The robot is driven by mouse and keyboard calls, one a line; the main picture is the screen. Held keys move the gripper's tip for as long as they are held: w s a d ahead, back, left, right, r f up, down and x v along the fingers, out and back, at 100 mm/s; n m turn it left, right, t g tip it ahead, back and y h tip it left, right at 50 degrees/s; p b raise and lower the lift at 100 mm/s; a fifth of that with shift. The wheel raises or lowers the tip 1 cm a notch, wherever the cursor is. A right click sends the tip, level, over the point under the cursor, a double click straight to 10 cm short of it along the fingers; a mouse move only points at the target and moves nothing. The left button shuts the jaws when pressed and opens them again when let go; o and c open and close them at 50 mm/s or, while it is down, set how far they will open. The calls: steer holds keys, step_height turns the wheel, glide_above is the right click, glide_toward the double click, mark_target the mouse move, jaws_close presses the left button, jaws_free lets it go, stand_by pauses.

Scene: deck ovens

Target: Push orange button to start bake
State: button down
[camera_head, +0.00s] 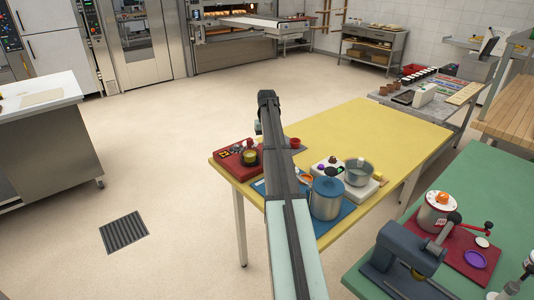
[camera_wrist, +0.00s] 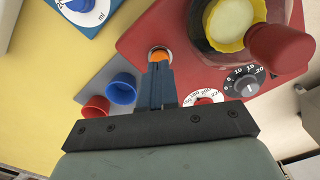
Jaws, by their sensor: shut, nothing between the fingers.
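The orange button (camera_wrist: 160,55) sits in a pale ring on a red panel (camera_wrist: 136,38) in the wrist view. My gripper (camera_wrist: 157,72) is shut and empty, with its fingertips right at the button and covering its lower part. I cannot tell whether they touch or press it. In the head view the red unit (camera_head: 226,159) stands at the left end of the yellow table, left of my arm. The button is too small to make out there, and my fingertips are hidden.
Beside the button are a black numbered knob (camera_wrist: 241,84), a white dial with a red knob (camera_wrist: 204,98), a yellow-rimmed pot (camera_wrist: 230,22) and a red handle (camera_wrist: 284,45). A blue cup (camera_wrist: 121,90) and red cup (camera_wrist: 96,107) stand left of my fingers.

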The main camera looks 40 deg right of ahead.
steer(key=shift+f, duration=0.9)
stand_by(0.6)
steer(key=shift+r, duration=3.5)
